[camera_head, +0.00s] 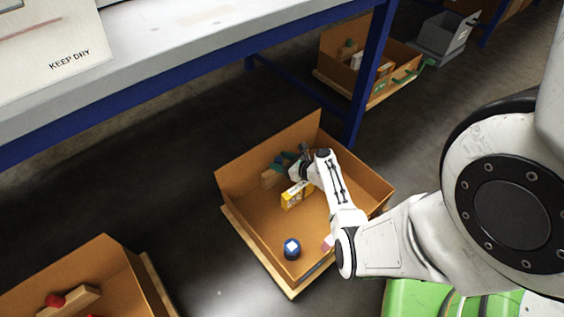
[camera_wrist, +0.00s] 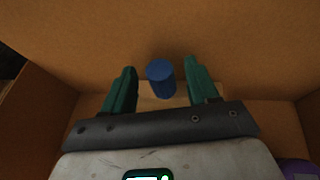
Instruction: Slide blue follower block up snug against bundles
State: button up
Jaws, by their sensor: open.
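My gripper (camera_head: 284,163) reaches into an open cardboard bin (camera_head: 232,173), near its back wall. In the wrist view its two green fingers (camera_wrist: 160,88) are spread apart. A blue cylinder (camera_wrist: 160,77), perhaps the knob of the follower block, stands between the fingers with a gap on both sides. A pale wooden piece (camera_wrist: 149,103) shows below it, partly hidden by the gripper. In the head view a wooden piece (camera_head: 270,179) sits under the gripper. I cannot make out any bundles for certain.
A yellow box (camera_head: 295,195) stands near my gripper. A dark blue item with a white top (camera_head: 291,249) and a pink item (camera_head: 328,242) lie nearer the bin's front. A purple item (camera_wrist: 297,169) shows at lower right. Bin walls rise close around the gripper.

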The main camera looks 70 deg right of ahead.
grip_shut()
dwell(0.4)
jog(key=s+a+p, duration=0.5)
jog(key=s+a, duration=0.4)
jog(key=s, duration=0.6)
jog(key=shift+s+a+p, duration=0.15)
jog(key=shift+a+p, duration=0.05)
jog(key=shift+p, duration=0.2)
grip_release()
jog(key=shift+s+r, duration=0.1)
jog(key=p+v, duration=0.3)
jog(key=v, duration=0.7)
jog(key=shift+s, duration=0.25)
jog(key=shift+a, duration=0.1)
